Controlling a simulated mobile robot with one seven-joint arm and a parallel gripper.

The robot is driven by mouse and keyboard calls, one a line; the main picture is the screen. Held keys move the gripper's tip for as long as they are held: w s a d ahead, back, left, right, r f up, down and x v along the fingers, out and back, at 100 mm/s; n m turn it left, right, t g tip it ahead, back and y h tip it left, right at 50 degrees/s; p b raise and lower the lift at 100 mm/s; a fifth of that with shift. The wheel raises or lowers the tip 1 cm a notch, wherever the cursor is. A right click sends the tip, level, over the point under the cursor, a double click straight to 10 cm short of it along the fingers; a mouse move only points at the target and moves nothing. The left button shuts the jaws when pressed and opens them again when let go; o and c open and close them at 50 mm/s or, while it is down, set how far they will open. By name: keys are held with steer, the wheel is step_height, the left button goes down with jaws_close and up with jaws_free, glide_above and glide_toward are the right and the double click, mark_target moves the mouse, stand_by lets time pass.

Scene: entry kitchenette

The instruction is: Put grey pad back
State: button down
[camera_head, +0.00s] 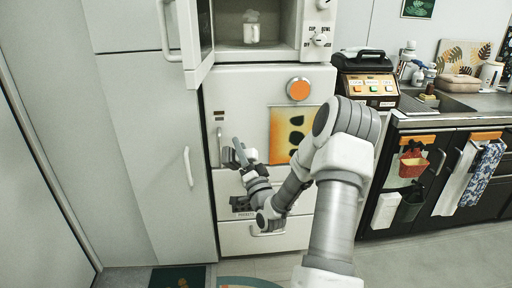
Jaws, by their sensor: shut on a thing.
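My gripper (241,156) is in front of the white cabinet front, just right of its left vertical handle. It is shut on a thin grey piece (239,149), seen nearly edge-on and tilted. This looks like the grey pad, but it is small and partly hidden by the fingers. My arm reaches in from the lower right and covers part of the cabinet front and drawers.
Above, a microwave (313,55) has its door (197,45) swung open, with a clear jar (251,28) inside. Below are white drawers (236,239). A black-topped appliance (364,82) and a sink counter stand to the right. A tall white cabinet (150,130) is left.

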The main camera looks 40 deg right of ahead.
mark_target(256, 154)
steer(key=s+d+r+g+h+b, duration=0.1)
steer(key=s+d+r+h+b, duration=0.1)
steer(key=d+r+b, duration=0.15)
steer(key=f+n+g+y+p, duration=0.1)
steer(key=n+g+p, duration=0.1)
steer(key=n+p, duration=0.1)
steer(key=f+n+g+y+p, duration=0.1)
steer(key=f+n+g+p, duration=0.1)
steer(key=p, duration=0.3)
steer(key=f+n+g+p, duration=0.2)
steer(key=n+g+p, duration=0.1)
steer(key=shift+w+d+n+y+p, duration=0.15)
steer(key=shift+d+n+y+p, duration=0.15)
steer(key=shift+y+p, duration=0.1)
steer(key=shift+f+n+g, duration=0.5)
steer(key=shift+f+g, duration=0.1)
steer(key=shift+g, duration=0.3)
